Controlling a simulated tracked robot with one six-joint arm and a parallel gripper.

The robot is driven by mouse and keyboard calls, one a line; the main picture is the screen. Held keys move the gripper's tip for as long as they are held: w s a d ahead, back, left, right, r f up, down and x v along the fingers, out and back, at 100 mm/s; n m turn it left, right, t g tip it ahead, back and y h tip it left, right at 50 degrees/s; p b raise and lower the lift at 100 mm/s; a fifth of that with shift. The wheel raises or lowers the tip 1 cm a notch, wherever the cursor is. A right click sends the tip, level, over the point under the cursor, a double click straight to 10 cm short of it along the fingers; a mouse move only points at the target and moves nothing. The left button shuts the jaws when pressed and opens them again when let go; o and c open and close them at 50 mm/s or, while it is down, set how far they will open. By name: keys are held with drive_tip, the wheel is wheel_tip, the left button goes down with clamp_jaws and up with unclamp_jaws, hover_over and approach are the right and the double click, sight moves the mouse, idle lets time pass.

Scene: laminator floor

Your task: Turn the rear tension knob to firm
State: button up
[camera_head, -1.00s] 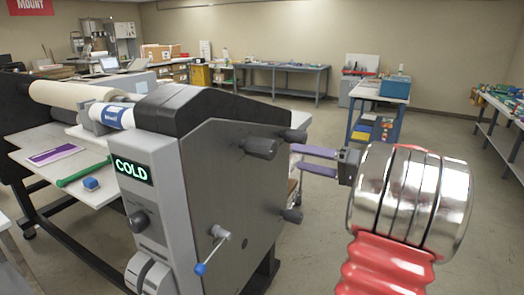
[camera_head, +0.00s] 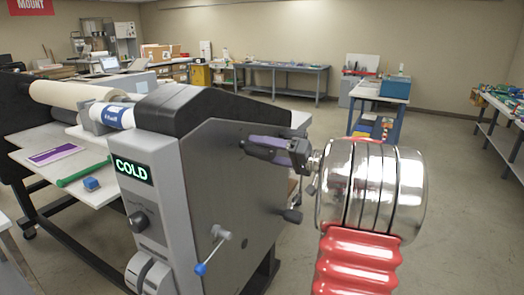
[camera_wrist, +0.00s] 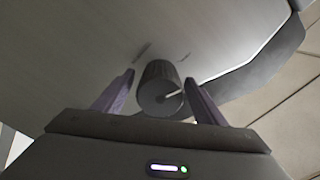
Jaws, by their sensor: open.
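A dark ribbed knob (camera_wrist: 160,88) with a pale pointer line stands out from the laminator's grey side panel. In the wrist view it sits between my two purple fingers, with a gap on each side. The pointer line slants up to the right. In the head view my gripper (camera_head: 268,147) is open at the panel's upper part and largely hides the knob there. I cannot read any tension marks or tell from labels which knob is the rear one.
The laminator (camera_head: 215,200) has a COLD display (camera_head: 133,170) and a blue-tipped crank (camera_head: 201,268) low on its side. Open floor (camera_head: 455,220) is to the right.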

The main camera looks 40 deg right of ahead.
drive_tip(key=shift+w+a, duration=0.1)
drive_tip(key=shift+w, duration=0.1)
drive_tip(key=shift+c, duration=0.6)
drive_tip(key=c, duration=0.9)
drive_tip(key=shift+a, duration=0.15)
